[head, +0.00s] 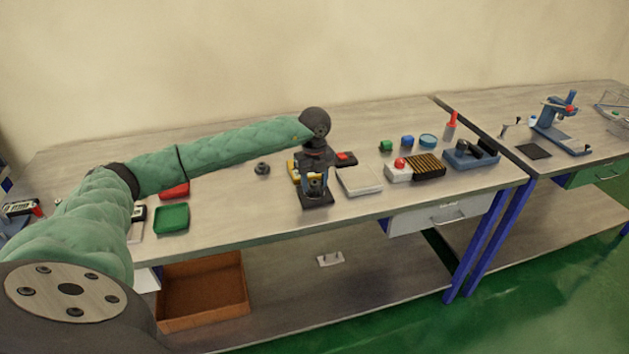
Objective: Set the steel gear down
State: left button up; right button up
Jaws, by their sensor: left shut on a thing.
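Another dark round piece with a hole (262,168) lies on the bench to the left. My right gripper is not in view.
A pale flat tray (360,180) sits just right of the gripper. A white box with a red button (399,170) and a dark slotted rack (428,167) stand further right. A green tray (172,219) lies at left. The bench between green tray and gripper is mostly clear.

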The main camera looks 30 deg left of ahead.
pick_arm(q)
jog(key=shift+f, duration=0.35)
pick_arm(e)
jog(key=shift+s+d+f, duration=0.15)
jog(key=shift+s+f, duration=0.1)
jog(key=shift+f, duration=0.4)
pick_arm(q)
jog(key=shift+f, duration=0.1)
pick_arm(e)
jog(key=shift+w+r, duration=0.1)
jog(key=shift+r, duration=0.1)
pick_arm(q)
jog(key=o, duration=1.1)
jog(key=shift+o, duration=0.2)
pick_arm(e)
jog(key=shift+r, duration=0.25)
